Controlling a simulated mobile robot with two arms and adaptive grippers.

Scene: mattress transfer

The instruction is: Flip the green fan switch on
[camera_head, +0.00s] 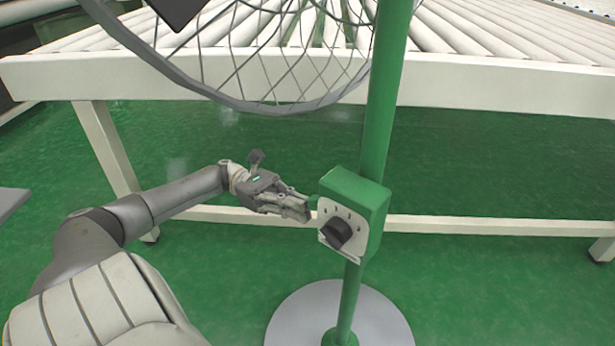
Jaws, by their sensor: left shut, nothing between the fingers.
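The green switch box (373,204) is fixed on the green pole (384,90) of a standing fan. Its pale front plate (352,217) carries dark marks and a black rotary knob (337,232), whose exact setting I cannot make out. My left gripper (306,212) is shut and empty. Its fingertips point right, toward the left edge of the box, and lie just left of and a little above the knob. I cannot tell whether they touch the box. My right gripper is not in view.
The wire fan guard (250,60) hangs above my left arm. A roller conveyor with a white frame (480,85) stands behind, with a low white crossbar (490,225) behind the box. The round grey fan base (290,318) rests on the open green floor (490,280).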

